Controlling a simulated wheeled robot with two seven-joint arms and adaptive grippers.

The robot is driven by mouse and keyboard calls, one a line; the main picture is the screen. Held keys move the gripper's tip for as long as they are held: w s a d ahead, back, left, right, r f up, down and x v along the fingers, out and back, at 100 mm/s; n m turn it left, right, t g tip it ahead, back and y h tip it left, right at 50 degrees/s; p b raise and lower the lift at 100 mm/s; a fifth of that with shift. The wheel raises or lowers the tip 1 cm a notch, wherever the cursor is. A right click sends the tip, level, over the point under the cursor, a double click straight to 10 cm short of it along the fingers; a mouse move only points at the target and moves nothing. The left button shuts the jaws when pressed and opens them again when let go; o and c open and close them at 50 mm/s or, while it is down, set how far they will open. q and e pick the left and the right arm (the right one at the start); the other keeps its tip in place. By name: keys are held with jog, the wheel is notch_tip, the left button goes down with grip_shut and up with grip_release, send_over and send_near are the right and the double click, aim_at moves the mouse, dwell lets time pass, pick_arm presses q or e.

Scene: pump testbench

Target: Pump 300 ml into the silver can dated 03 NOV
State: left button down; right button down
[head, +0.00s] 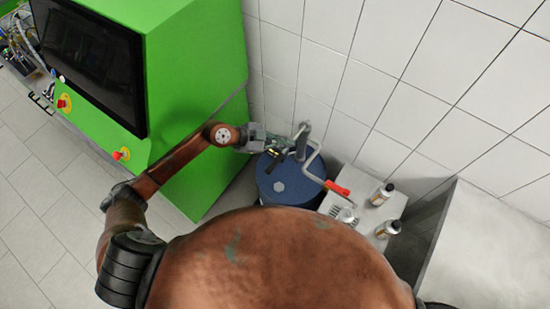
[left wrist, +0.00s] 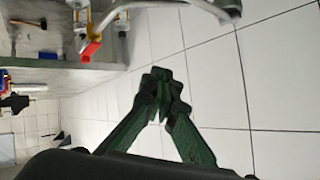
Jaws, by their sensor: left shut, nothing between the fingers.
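A blue drum (head: 290,184) stands by the tiled wall with a grey hand pump (head: 303,138) on top. Its bent crank ends in a red handle (head: 338,188), which also shows in the left wrist view (left wrist: 90,51). Three silver cans with dark tops, a right one (head: 382,194), a front one (head: 388,228) and a left one (head: 347,216), stand on a light stand (head: 372,218). Their dates are too small to read. My left gripper (head: 276,151) is over the drum beside the pump, its fingertips (left wrist: 160,76) together and empty, apart from the red handle. My right gripper is out of view.
A green cabinet (head: 197,90) with a dark screen (head: 90,60) and red buttons stands left of the drum. A grey block or bench (head: 490,250) is at the right. The white tiled wall (head: 400,70) closes off the back. My own body hides the foreground.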

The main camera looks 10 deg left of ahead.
pick_arm(q)
jog(key=s+a+r+y, duration=0.1)
jog(key=a+y, duration=0.1)
jog(key=s+a+r+y+p, duration=0.1)
jog(key=r+y, duration=0.1)
jog(key=shift+s+a+r+y, duration=0.3)
jog(key=shift+s+a, duration=0.05)
jog(key=shift+s, duration=0.05)
jog(key=shift+f, duration=0.15)
jog(key=b, duration=0.5)
send_over(274, 162)
notch_tip(274, 162, down, 8)
jog(key=shift+r, duration=0.25)
jog(key=shift+f, duration=0.5)
dwell(0.4)
